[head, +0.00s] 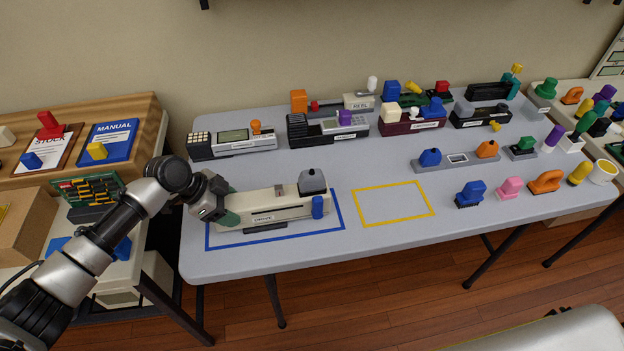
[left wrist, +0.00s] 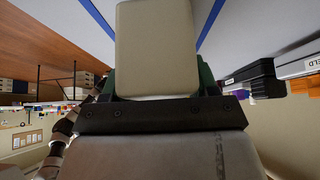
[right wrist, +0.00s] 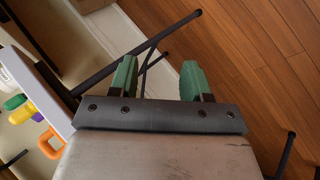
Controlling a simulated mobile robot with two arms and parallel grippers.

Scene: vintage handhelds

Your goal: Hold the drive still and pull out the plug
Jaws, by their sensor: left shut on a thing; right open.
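The drive (head: 262,209) is a long cream case labelled DRIVE, lying inside the blue outline on the grey table. A grey plug-like block (head: 312,181) sits at its right end, and a blue piece (head: 317,207) stands against its front right. My left gripper (head: 228,208) is shut on the drive's left end; in the left wrist view the cream end (left wrist: 155,50) lies between the green fingers. My right gripper (right wrist: 158,80) is open and empty, away from the table top, over the wooden floor. It is not clearly seen in the head view.
A yellow outline (head: 357,206) right of the drive encloses bare table. Loose pieces, such as a blue one (head: 470,193) and a pink one (head: 509,188), stand at the right. A side table with manuals (head: 108,143) is at left.

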